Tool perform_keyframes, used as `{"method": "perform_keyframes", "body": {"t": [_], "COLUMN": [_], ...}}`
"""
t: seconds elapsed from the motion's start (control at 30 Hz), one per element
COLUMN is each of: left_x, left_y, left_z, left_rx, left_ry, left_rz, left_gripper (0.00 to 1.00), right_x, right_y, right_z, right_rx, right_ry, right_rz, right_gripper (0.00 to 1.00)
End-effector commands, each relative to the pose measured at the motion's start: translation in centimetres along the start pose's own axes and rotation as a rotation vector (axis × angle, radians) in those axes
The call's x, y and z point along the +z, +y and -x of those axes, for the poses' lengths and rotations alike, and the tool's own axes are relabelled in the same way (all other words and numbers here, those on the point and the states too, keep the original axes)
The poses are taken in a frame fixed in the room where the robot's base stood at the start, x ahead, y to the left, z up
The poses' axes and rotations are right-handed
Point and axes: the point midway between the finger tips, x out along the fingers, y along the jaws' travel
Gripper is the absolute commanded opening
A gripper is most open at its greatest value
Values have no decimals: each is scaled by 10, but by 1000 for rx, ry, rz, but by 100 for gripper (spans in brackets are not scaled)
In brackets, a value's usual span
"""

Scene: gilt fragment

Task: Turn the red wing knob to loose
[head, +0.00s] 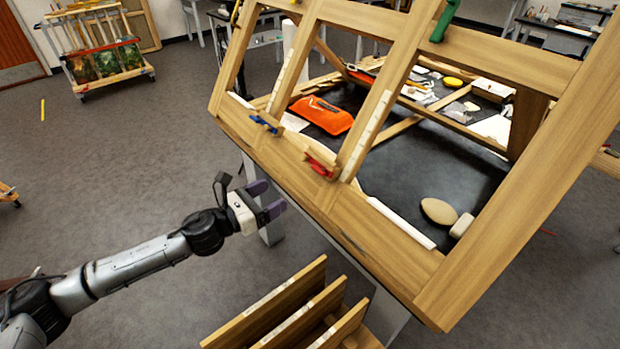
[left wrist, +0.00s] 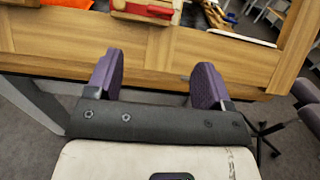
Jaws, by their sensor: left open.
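The red wing knob (head: 320,166) sits on the wooden frame's lower rail, at the foot of a slanted post. It also shows at the top of the left wrist view (left wrist: 146,9), set against a small wooden block. My left gripper (head: 268,198) is open and empty, in front of and below the rail, to the lower left of the red knob and apart from it. Its two purple fingers (left wrist: 158,84) are spread in the left wrist view, with the wooden rail beyond them. A blue wing knob (head: 264,123) sits further left on the same rail. My right gripper is not in view.
A rack of wooden boards (head: 280,308) stands below the rail. The floor at left is mostly clear.

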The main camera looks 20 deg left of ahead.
Motion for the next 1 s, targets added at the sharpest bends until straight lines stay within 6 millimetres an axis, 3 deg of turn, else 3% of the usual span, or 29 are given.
{"method": "perform_keyframes", "body": {"t": [0.6,0.8,1.0], "left_x": [1,0,0], "left_y": [0,0,0], "left_z": [-102,-124,-133], "left_rx": [-3,-3,-3], "left_ry": [-3,-2,-1], "left_rz": [-7,-6,-8], "left_gripper": [74,74,74], "right_x": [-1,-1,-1], "right_y": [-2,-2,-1], "right_z": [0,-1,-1], "right_rx": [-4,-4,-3], "right_ry": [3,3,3], "right_rz": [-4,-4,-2], "right_gripper": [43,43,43]}}
